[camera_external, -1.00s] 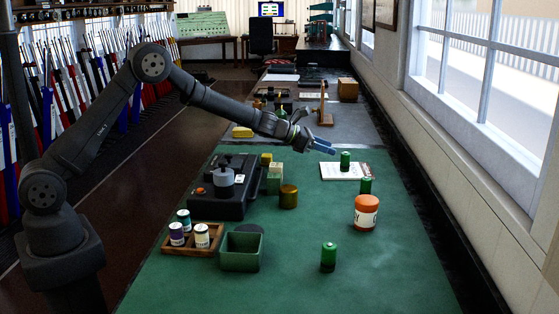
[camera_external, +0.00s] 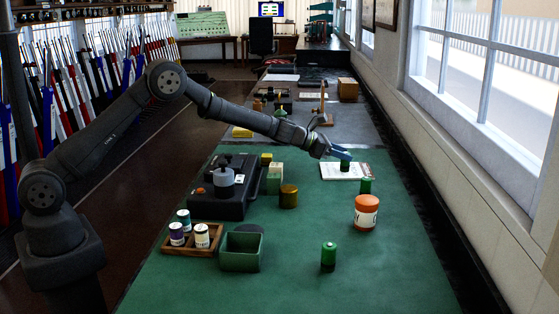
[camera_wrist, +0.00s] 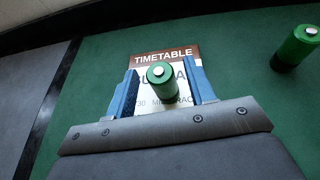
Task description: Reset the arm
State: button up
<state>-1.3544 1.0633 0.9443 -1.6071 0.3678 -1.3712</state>
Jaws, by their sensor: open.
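My gripper (camera_external: 340,155) is at the far right end of my outstretched arm, low over the table. It is open. A green battery (camera_external: 345,167) stands on the white timetable sheet (camera_external: 362,173), partly hidden behind the fingers. In the wrist view, my gripper (camera_wrist: 160,82) has its blue fingers on either side of the battery (camera_wrist: 160,74), with a visible gap at each side. The timetable (camera_wrist: 165,50) lies beneath. I cannot tell how far down the fingers reach.
A second battery (camera_external: 366,186) stands close to the sheet, with an orange-lidded jar (camera_external: 367,212) nearer the camera. Another battery (camera_external: 328,255) stands at the front. A green bin (camera_external: 240,257), wooden tray (camera_external: 187,252), black device (camera_external: 222,206) and brass canister (camera_external: 288,197) are left.

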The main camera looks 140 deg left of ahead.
jog(key=v, duration=1.2)
jog(key=x, duration=1.2)
jog(key=shift+w+a+f, duration=0.1)
jog(key=shift+f, duration=0.15)
notch_tip(320, 180, up, 5)
jog(key=w+d+r, duration=0.7)
jog(key=w+d, duration=0.1)
jog(key=d, duration=0.1)
jog(key=w+d+f+m+t+h, duration=0.1)
jog(key=d+m+h, duration=0.3)
jog(key=d, duration=0.7)
jog(key=w+d+m+t+h, duration=0.1)
jog(key=d+m+h, duration=0.4)
jog(key=d, duration=0.6)
jog(key=w+d+f+m+t+h, duration=0.1)
jog(key=d+m+t+h, duration=0.2)
jog(key=d, duration=0.9)
jog(key=shift+w+f+m+t+h, duration=0.25)
jog(key=shift+f+m+t+h, duration=0.1)
jog(key=shift+m+h, duration=0.45)
jog(key=shift+o, duration=0.5)
jog(key=shift+d, duration=0.1)
